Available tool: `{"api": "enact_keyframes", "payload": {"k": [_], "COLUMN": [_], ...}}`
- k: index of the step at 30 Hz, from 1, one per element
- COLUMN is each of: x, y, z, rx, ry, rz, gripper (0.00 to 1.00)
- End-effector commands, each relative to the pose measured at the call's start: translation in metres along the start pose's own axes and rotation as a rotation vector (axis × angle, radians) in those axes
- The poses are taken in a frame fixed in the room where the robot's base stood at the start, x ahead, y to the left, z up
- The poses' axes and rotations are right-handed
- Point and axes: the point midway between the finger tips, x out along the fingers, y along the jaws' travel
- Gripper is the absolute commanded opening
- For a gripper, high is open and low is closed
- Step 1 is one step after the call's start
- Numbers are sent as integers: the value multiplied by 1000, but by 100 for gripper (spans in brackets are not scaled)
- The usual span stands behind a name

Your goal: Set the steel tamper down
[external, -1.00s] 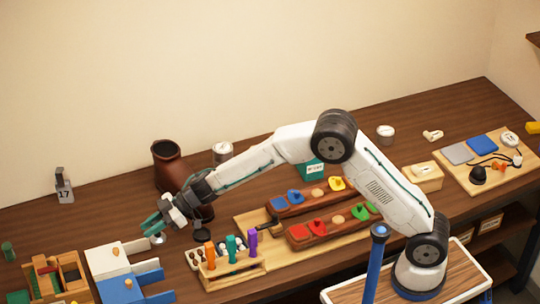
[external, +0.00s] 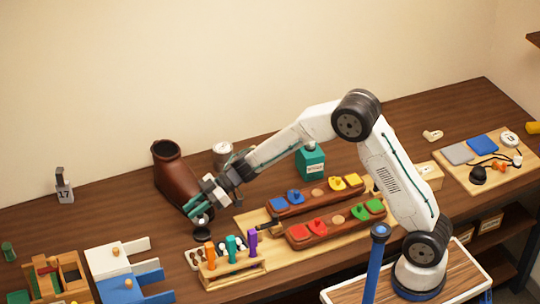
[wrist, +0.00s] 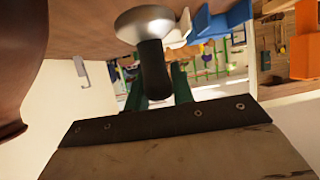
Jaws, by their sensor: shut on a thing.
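The steel tamper has a round steel head and a dark handle. In the wrist view its head (wrist: 146,20) is toward the table and its handle (wrist: 153,72) is between my green fingers. My gripper (external: 192,208) is shut on the handle in the external view. There the tamper (external: 201,221) hangs just above or at a small black disc (external: 202,234) on the table. I cannot tell whether they touch. My gripper (wrist: 157,92) hides part of the handle.
A brown boot-like vessel (external: 176,176) stands close behind my gripper. A peg rack (external: 235,268) with coloured pegs is in front, and white and blue open boxes (external: 110,258) are to the left. Wooden trays (external: 325,228) with coloured pieces lie to the right. Bare table lies left of the disc.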

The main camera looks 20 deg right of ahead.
Motion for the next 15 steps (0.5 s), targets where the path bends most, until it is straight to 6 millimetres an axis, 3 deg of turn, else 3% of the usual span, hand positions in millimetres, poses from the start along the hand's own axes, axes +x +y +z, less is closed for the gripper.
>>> {"api": "enact_keyframes", "payload": {"k": [15], "x": [26], "y": [0], "z": [53], "rx": [0], "ry": [0], "rz": [1], "gripper": [0]}}
